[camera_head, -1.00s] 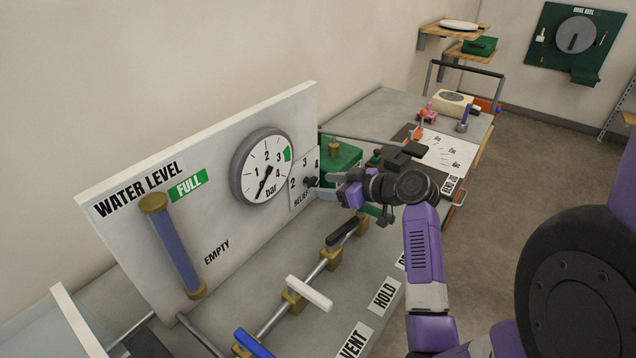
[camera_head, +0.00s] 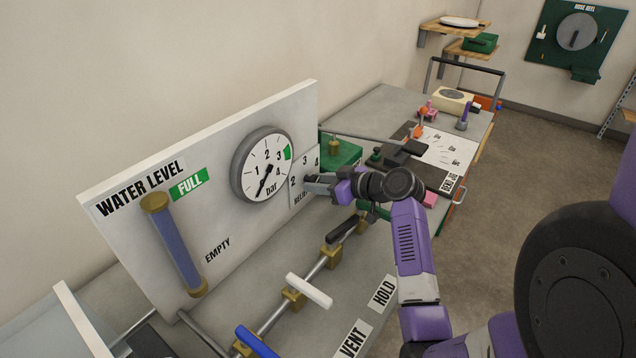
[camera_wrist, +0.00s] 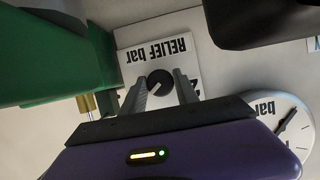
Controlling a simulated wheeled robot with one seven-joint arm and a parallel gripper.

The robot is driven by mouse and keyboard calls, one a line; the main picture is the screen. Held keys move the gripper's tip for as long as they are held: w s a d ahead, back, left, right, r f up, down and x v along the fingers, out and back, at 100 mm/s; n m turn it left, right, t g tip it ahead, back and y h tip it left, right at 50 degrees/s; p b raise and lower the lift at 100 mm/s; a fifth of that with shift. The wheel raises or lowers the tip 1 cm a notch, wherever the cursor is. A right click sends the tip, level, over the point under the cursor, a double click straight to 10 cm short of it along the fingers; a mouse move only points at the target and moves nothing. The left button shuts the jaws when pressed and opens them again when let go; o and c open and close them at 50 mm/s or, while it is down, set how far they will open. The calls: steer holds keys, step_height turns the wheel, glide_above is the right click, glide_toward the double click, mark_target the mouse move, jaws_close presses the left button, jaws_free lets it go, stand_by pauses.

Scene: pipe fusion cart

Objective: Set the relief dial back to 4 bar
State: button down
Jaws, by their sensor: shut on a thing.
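The relief dial's plate (camera_head: 297,197) is a white label on the panel's right end, with 2, 3 and 4 showing around the dial. In the wrist view, where the plate (camera_wrist: 130,61) appears upside down, its dark round knob (camera_wrist: 160,79) sits between my two fingers. My gripper (camera_head: 311,183) reaches the plate from the right and is shut on the knob; the wrist view shows its fingertips (camera_wrist: 159,82) on either side. A pale mark shows on the knob, but the fingers hide the lower numbers, so I cannot tell which value it points to.
The round pressure gauge (camera_head: 263,166) is just left of the dial, its needle low on the scale. A green box (camera_head: 341,152) stands close on the right. Pipe valves with a white lever (camera_head: 309,291) and a blue lever (camera_head: 254,342) run along the bench below.

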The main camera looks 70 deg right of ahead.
steer(key=shift+m+y, duration=0.3)
steer(key=shift+m, duration=0.2)
steer(key=c, duration=0.9)
jaws_free()
steer(key=shift+c, duration=0.2)
steer(key=b+v, duration=0.1)
steer(key=v, duration=0.7)
steer(key=shift+f, duration=0.15)
